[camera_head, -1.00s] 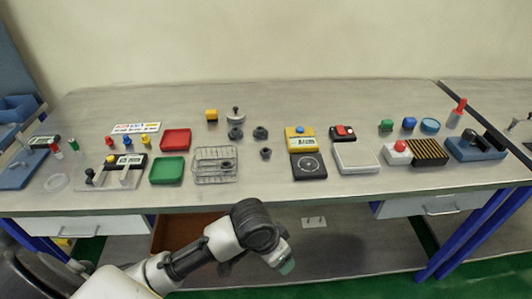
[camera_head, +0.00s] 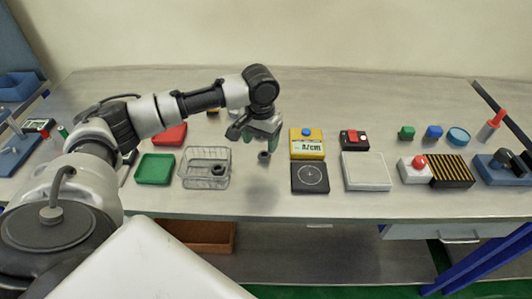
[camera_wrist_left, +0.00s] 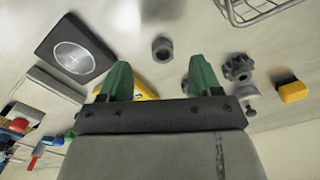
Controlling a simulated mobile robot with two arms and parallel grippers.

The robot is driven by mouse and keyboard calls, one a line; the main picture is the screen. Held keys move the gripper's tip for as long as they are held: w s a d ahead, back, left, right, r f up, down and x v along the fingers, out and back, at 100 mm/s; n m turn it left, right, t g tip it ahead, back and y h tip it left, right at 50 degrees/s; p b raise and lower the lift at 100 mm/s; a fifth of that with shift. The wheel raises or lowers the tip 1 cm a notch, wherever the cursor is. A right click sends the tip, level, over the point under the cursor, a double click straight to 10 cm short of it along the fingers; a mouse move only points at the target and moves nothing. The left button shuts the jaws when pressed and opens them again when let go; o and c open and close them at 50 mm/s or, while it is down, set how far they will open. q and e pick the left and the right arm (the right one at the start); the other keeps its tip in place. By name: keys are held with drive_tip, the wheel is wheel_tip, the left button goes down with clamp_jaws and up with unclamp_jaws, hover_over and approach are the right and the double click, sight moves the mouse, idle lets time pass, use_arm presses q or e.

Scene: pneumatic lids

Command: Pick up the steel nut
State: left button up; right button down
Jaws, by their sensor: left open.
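A small dark grey nut-like piece with a hole (camera_head: 264,156) lies on the table, left of the black square pad. It also shows in the left wrist view (camera_wrist_left: 162,49), just beyond and between the fingertips; I take it to be the steel nut. My left gripper (camera_head: 259,141) points down above the table close to it, with green fingers apart and empty; they also show in the left wrist view (camera_wrist_left: 160,78). Another dark ring-like piece (camera_head: 218,170) lies in the wire basket. My right gripper is not in view.
The wire basket (camera_head: 190,182) and green tray (camera_head: 155,169) stand to the left, the black pad (camera_head: 310,178) and yellow meter (camera_head: 307,135) to the right. In the left wrist view, a dark toothed piece (camera_wrist_left: 238,68) and a yellow block (camera_wrist_left: 292,92) are near the right finger.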

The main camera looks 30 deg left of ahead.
sight(264, 155)
use_arm(q)
drive_tip(key=shift+w+f, duration=0.1)
drive_tip(key=shift+f, duration=0.8)
drive_tip(key=f, duration=0.1)
drive_tip(key=w+f, duration=0.1)
drive_tip(key=f, duration=0.1)
drive_tip(key=f+p, duration=0.1)
drive_tip(key=shift+w+a+f, duration=0.15)
drive_tip(key=shift+w, duration=0.1)
drive_tip(key=shift+f, duration=0.55)
drive_tip(key=shift+c, duration=0.8)
drive_tip(key=c, duration=0.7)
drive_tip(key=shift+c, duration=0.9)
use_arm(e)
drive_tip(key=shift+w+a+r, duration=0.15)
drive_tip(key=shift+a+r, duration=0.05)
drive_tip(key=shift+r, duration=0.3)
